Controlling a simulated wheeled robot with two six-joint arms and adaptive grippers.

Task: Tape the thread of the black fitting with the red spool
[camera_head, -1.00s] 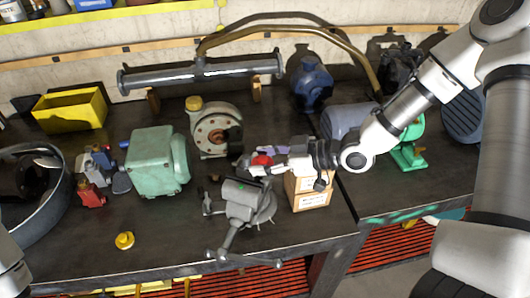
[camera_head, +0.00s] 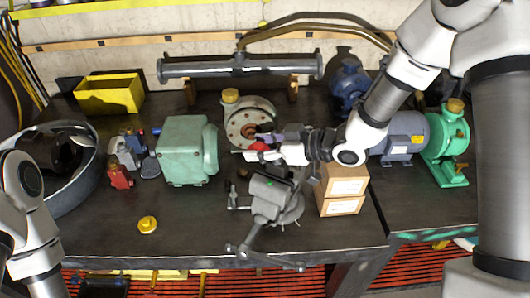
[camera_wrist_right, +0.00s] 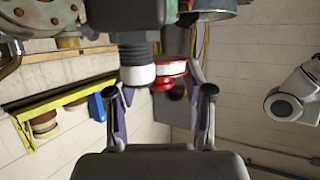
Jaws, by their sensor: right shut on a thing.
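My right gripper (camera_head: 276,149) is shut on the red spool (camera_head: 258,146), above and behind the grey vise (camera_head: 271,187). In the right wrist view the red spool (camera_wrist_right: 170,76), with a white band of tape, is between the purple fingers (camera_wrist_right: 159,106). Beside it is the dark ribbed fitting (camera_wrist_right: 137,51), with a white band around its end. The spool is close beside this band; I cannot tell if they touch. In the head view the fitting is hard to make out near the vise. My left arm shows at the left edge; its gripper is out of view.
A green box-shaped housing (camera_head: 186,151) and a round flanged pump (camera_head: 249,122) stand left of and behind the vise. Cardboard boxes (camera_head: 342,187) are to its right. A yellow cap (camera_head: 148,224) lies near the front edge, with clear bench around it.

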